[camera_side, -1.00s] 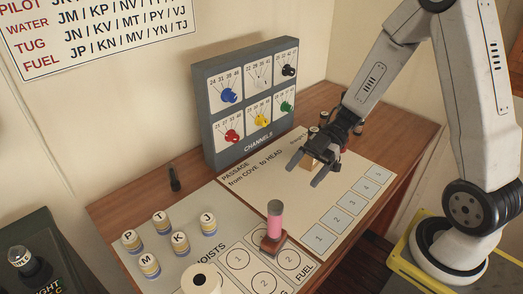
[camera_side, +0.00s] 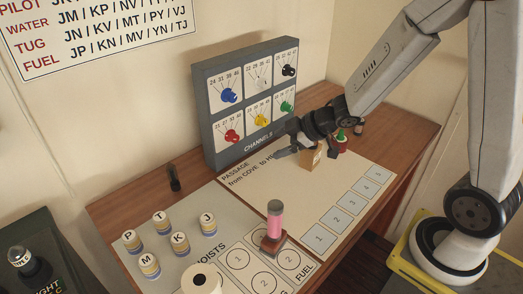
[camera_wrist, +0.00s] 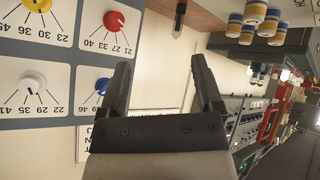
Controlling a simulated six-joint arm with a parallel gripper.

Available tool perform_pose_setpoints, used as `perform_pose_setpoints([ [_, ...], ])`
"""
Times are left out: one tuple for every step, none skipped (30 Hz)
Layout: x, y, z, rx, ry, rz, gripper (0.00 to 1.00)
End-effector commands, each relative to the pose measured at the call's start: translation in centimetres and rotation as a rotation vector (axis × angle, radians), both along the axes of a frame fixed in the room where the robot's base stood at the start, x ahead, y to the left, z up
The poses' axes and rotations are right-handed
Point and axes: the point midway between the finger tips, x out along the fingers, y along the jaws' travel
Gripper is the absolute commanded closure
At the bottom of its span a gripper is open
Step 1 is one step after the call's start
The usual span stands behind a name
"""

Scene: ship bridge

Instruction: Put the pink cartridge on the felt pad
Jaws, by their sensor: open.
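The pink cartridge (camera_side: 275,222), with a dark cap, stands upright in a small reddish-brown block (camera_side: 272,243) near the FUEL circles on the front board. My gripper (camera_side: 284,142) is above the back of the passage board, in front of the channels panel and well away from the cartridge. In the wrist view its two dark fingers (camera_wrist: 160,65) are spread with nothing between them. The cartridge cannot be made out in the wrist view. I cannot pick out a felt pad for certain in either view.
The channels panel (camera_side: 252,98) with coloured knobs stands close behind my gripper. A tan block (camera_side: 311,159) and a red-and-green item (camera_side: 341,143) are close by. Several lettered cylinders (camera_side: 180,243) and a white roll (camera_side: 201,280) are at the front left. A dark handle (camera_side: 174,178) is by the wall.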

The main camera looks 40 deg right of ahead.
Motion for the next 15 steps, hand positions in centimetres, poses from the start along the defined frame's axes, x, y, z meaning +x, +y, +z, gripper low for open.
perform_pose_setpoints([
  [-0.2,-0.3,0.1,-0.014,0.016,-0.055,0.16],
  [-0.3,-0.6,0.0,-0.022,0.029,-0.091,0.16],
  [-0.5,-1.0,0.0,-0.031,0.050,-0.139,0.16],
  [-0.7,-1.2,-0.1,-0.036,0.065,-0.175,0.16],
  [-1.0,-1.5,-0.2,-0.041,0.083,-0.211,0.16],
  [-1.4,-1.8,-0.3,-0.046,0.109,-0.255,0.16],
  [-1.8,-1.9,-0.3,-0.048,0.128,-0.289,0.16],
  [-2.2,-2.1,-0.4,-0.051,0.149,-0.321,0.16],
  [-2.7,-2.3,-0.6,-0.052,0.180,-0.365,0.16],
  [-3.2,-2.4,-0.7,-0.051,0.203,-0.394,0.16],
  [-3.7,-2.4,-0.8,-0.050,0.227,-0.425,0.16],
  [-4.4,-2.5,-0.9,-0.047,0.262,-0.464,0.16],
  [-4.9,-2.4,-1.0,-0.043,0.289,-0.492,0.16],
  [-5.5,-2.4,-1.1,-0.039,0.317,-0.519,0.16],
  [-6.4,-2.3,-1.3,-0.031,0.356,-0.554,0.16],
])
